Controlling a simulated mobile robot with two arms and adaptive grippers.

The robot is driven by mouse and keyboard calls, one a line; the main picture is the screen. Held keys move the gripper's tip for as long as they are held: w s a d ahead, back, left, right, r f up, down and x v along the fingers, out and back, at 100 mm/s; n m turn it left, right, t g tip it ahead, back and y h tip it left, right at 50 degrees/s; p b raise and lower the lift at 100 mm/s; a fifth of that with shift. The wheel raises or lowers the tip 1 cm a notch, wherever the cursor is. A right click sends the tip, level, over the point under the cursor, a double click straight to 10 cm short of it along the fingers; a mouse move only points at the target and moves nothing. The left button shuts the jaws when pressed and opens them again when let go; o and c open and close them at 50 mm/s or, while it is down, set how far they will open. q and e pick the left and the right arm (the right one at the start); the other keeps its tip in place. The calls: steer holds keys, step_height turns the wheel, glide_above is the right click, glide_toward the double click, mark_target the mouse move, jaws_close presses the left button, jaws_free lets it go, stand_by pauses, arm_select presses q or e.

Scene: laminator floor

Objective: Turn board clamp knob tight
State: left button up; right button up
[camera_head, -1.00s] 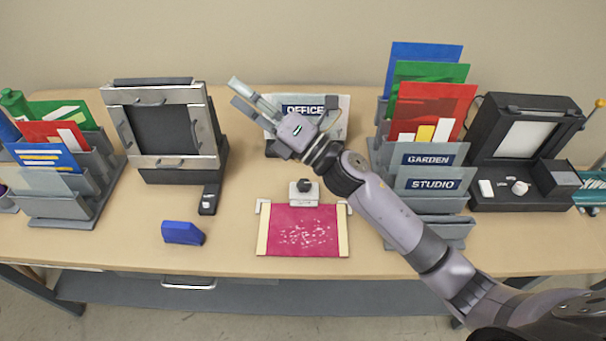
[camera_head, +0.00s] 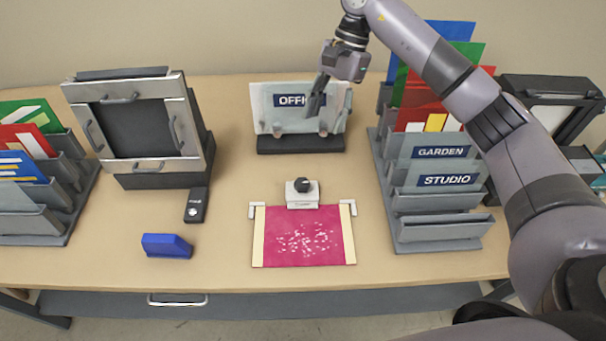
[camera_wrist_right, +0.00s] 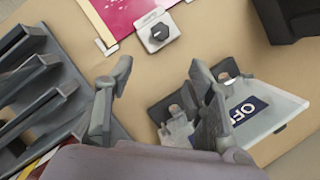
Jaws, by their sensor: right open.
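The board clamp knob (camera_head: 302,184) is a small dark knob on a pale clamp block (camera_head: 303,199) at the top edge of a pink board (camera_head: 305,236) with light side strips. The knob also shows in the right wrist view (camera_wrist_right: 160,31), near the top middle. My right gripper (camera_head: 317,103) hangs above the table in front of the OFFICE sign, up and behind the knob, apart from it. Its two fingers stand spread and empty in the right wrist view (camera_wrist_right: 163,92). My left gripper is not in view.
The OFFICE sign holder (camera_head: 300,144) stands behind the clamp. A grey rack with GARDEN and STUDIO labels (camera_head: 442,233) stands to the right. A framed black panel (camera_head: 142,129), a small black device (camera_head: 197,205) and a blue block (camera_head: 167,246) are to the left. Tabletop around the board is clear.

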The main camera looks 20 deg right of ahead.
mark_target(303, 181)
steer(key=p+x, duration=0.2)
steer(key=x, duration=0.5)
steer(key=p+x, duration=0.2)
steer(key=x, duration=0.6)
steer(key=shift+s+a+f+p, duration=0.1)
steer(key=shift+a+f+p, duration=0.15)
steer(key=shift+a+p, duration=0.1)
steer(key=shift+s+a+f, duration=0.1)
steer(key=shift+f, duration=0.4)
steer(key=c, duration=1.2)
steer(key=shift+o, duration=0.2)
